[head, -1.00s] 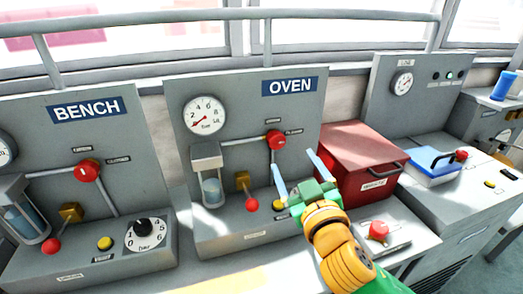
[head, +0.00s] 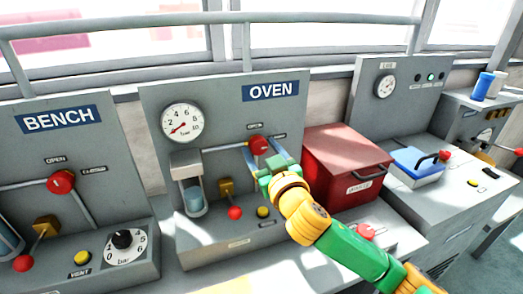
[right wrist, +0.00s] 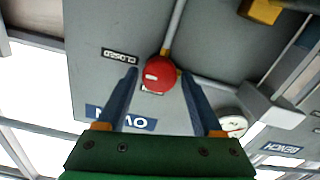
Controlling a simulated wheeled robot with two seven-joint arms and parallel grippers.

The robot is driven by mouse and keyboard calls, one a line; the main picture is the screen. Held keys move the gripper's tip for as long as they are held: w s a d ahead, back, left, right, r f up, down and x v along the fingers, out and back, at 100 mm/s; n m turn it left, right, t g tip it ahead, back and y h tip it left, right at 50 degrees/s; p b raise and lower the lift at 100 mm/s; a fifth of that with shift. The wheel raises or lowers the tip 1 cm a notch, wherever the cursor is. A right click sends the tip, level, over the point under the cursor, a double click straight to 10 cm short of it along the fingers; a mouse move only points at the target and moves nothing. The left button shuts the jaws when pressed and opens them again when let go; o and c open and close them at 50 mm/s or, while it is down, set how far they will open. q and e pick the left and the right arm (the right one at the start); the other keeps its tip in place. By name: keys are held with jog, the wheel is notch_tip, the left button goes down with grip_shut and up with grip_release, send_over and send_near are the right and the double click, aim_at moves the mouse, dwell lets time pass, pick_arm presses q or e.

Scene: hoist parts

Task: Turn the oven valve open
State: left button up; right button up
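The oven valve is a round red knob (head: 258,145) on the grey panel under the OVEN sign (head: 271,91). In the right wrist view the knob (right wrist: 160,74) has a white mark on its left side, the side where the CLOSED label (right wrist: 120,55) is. A second label beside the knob is partly hidden. My right gripper (head: 267,151) is at the knob with its fingers apart. In the right wrist view its two blue fingers stand on either side of the knob, with small gaps visible. My left gripper is not in view.
The oven panel also carries a gauge (head: 182,123), a brass valve with a red ball (head: 235,213) and a yellow button (head: 263,212). A red box (head: 346,160) stands close to the right. The BENCH panel (head: 59,118) is at the left. A rail runs above.

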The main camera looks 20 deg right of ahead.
grip_shut()
jog(key=n+p, duration=0.2)
jog(key=n, duration=0.1)
jog(key=shift+n, duration=0.4)
jog(key=n+p, duration=0.3)
jog(key=n, duration=0.2)
jog(key=shift+r+n+p, duration=0.1)
jog(key=shift+n+p, duration=0.2)
jog(key=shift+p, duration=0.1)
jog(key=n+p, duration=0.3)
jog(key=n, duration=0.2)
jog(key=shift+n+p, duration=0.75)
jog(key=shift+n, duration=0.95)
